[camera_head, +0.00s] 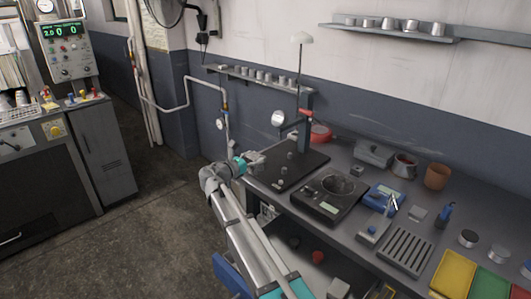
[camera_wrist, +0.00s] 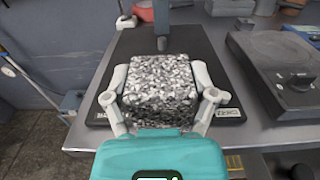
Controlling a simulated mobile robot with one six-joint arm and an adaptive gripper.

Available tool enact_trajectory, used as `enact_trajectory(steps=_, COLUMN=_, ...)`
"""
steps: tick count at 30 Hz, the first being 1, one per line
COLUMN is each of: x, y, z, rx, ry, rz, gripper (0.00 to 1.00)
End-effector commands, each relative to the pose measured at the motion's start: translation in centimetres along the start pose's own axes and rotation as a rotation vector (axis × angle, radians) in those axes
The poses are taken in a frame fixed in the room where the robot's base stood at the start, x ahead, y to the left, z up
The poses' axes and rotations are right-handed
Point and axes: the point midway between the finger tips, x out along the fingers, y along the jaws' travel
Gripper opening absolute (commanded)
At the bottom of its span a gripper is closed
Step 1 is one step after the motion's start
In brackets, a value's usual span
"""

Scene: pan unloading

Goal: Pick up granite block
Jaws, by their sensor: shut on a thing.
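A speckled black, white and grey granite block (camera_wrist: 160,92) sits between the two fingers of my gripper (camera_wrist: 160,88) in the wrist view. The fingers are shut on it from the left and right sides. Behind the block is a dark flat plate (camera_wrist: 207,45) on the bench, and the block hides part of it. I cannot tell how far the block is above the plate. In the head view my gripper (camera_head: 254,161) is at the left end of the bench, by the near left edge of the same dark plate (camera_head: 290,172); the block is hard to make out there.
A dark device with a round pan (camera_head: 338,183) stands right of the plate. Further right are a blue scale (camera_head: 384,196), a slotted tray (camera_head: 406,250), a terracotta pot (camera_head: 437,176) and coloured trays. A thin post (camera_head: 299,75) rises behind the plate. Open floor lies left.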

Motion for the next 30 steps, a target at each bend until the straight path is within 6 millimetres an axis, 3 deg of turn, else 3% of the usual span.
enact_trajectory(steps=3, x=-2.0, y=-0.1, z=0.1, rx=0.000, ry=-0.002, rz=0.001, gripper=0.13)
enact_trajectory(steps=9, x=-3.8, y=0.0, z=0.1, rx=0.000, ry=-0.002, rz=0.000, gripper=0.13)
enact_trajectory(steps=30, x=-4.3, y=0.0, z=0.1, rx=0.000, ry=-0.002, rz=0.000, gripper=0.13)
